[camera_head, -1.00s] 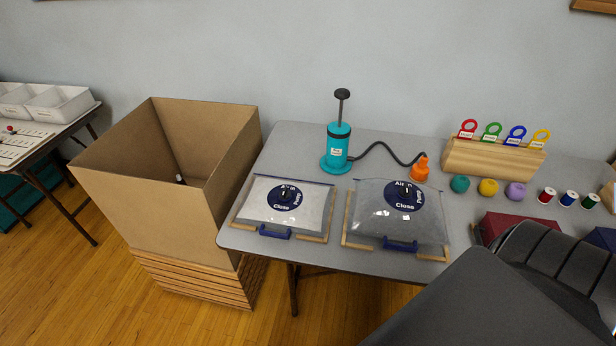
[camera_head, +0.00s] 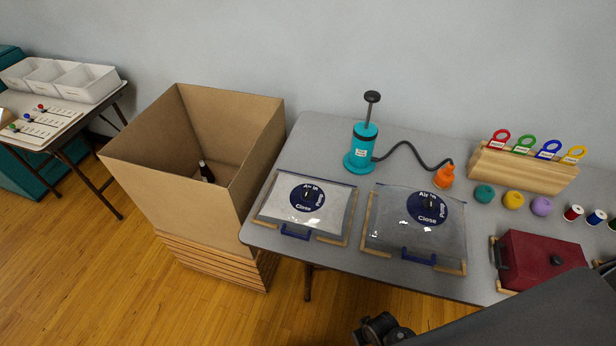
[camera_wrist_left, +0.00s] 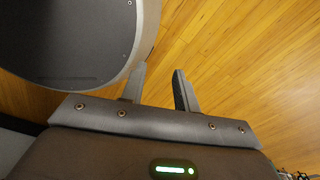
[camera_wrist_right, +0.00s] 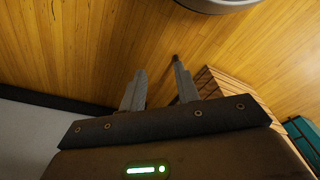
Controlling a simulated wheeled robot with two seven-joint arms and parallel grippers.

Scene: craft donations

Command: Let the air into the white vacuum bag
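The white vacuum bag (camera_head: 277,207) lies flat in a wooden frame near the table's front left edge in the head view. A round blue dial (camera_head: 308,197) on it reads Air in, Pump and Close, with a dark knob in the middle; I cannot tell surely where the knob points. A blue handle (camera_head: 296,232) is at its front. My left gripper (camera_wrist_left: 159,72) is open and empty above the wooden floor in the left wrist view. My right gripper (camera_wrist_right: 159,67) is open and empty, also over floor. Neither gripper is near the bag.
A grey vacuum bag (camera_head: 388,225) lies right of the white one. Behind stands a teal pump (camera_head: 362,150) with a black hose to an orange nozzle (camera_head: 444,176). A tall cardboard box (camera_head: 165,195) stands left of the table. A maroon case (camera_head: 540,262) is at the right, partly behind my arm.

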